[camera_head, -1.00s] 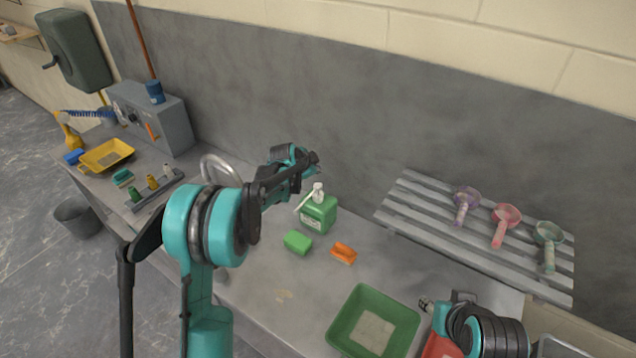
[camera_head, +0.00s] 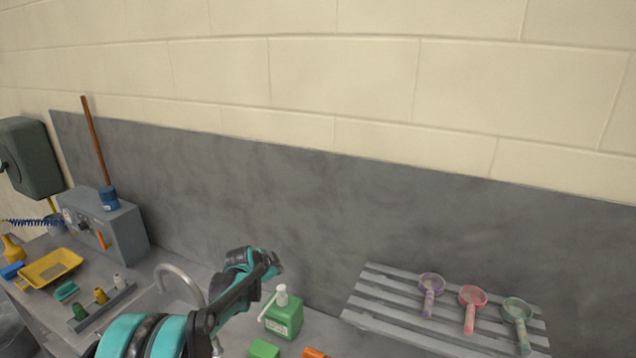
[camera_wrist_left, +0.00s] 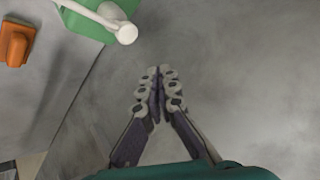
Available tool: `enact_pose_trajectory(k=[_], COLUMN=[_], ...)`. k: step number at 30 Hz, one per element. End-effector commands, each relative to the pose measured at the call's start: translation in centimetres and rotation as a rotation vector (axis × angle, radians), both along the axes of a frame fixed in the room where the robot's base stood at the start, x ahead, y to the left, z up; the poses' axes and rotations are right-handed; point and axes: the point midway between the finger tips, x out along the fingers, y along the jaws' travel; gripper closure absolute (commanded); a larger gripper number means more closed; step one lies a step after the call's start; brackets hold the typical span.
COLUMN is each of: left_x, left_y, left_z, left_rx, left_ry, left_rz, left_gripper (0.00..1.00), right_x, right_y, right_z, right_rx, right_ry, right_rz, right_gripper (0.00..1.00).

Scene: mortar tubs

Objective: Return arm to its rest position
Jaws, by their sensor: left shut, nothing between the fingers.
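My left arm reaches in from the bottom in the head view. Its gripper (camera_head: 274,264) is in front of the grey splashback, just above and left of the green pump bottle (camera_head: 283,318). In the left wrist view the two fingers (camera_wrist_left: 158,92) meet at their tips, with nothing between them. The bottle's white pump head (camera_wrist_left: 127,33) shows at the top of that view, apart from the fingers. My right gripper is not in the head view now.
A slatted rack (camera_head: 385,309) with three scoops stands at the right. A green block (camera_head: 264,349) and an orange block (camera_head: 314,353) lie near the bottle. The faucet (camera_head: 181,276), a yellow tray (camera_head: 50,267) and a grey control box (camera_head: 118,229) are at left.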

Motion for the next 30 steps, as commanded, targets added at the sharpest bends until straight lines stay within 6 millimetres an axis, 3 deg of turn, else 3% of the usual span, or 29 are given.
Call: enact_pose_trajectory(k=[5,8,14,20,24,30], left_x=[-6.2,-10.9,-20.7,-30.6,-36.7,-41.8], left_y=[-0.3,-0.3,-0.2,0.2,0.6,1.2], left_z=[1.3,1.8,0.9,-2.9,-6.8,-11.1], left_rx=[-0.072,-0.125,-0.227,-0.325,-0.388,-0.451], left_ry=[0.053,0.09,0.15,0.196,0.218,0.233], left_rz=[0.114,0.201,0.38,0.567,0.694,0.816], left_gripper=[1.0,1.0,1.0,1.0,1.0,1.0], right_x=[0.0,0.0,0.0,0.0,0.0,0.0], right_y=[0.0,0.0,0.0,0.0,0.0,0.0], right_z=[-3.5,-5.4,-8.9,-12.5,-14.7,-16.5], right_rx=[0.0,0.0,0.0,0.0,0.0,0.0], right_ry=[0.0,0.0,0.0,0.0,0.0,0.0], right_rz=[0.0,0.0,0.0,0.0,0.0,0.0], right_gripper=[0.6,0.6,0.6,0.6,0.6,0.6])
